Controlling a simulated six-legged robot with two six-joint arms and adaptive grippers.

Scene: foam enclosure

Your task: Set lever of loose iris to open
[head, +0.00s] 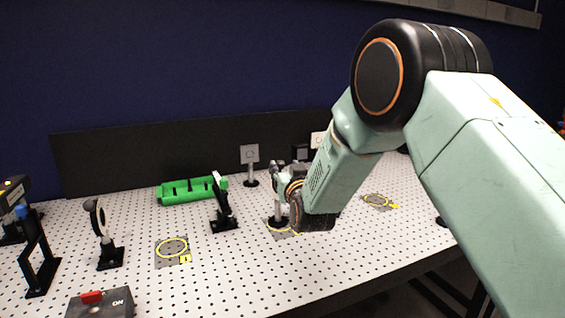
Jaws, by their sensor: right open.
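My right arm comes in from the right, and its gripper (283,180) is at a small dark post-mounted part (278,216) near the middle of the perforated table. The jaws are open but small and partly hidden by my wrist. I cannot tell whether they touch the part. It stands upright on a grey plate with a yellow ring mark. It may be the loose iris; its lever cannot be made out. My left gripper is not in view.
A round-framed mount (97,218), a square black frame (38,262) and a tilted black mount (222,205) stand left. A green tray (187,197) lies behind. A control box (100,305) with a red switch is in front. Yellow-ringed spots (172,261) and (377,211) are empty.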

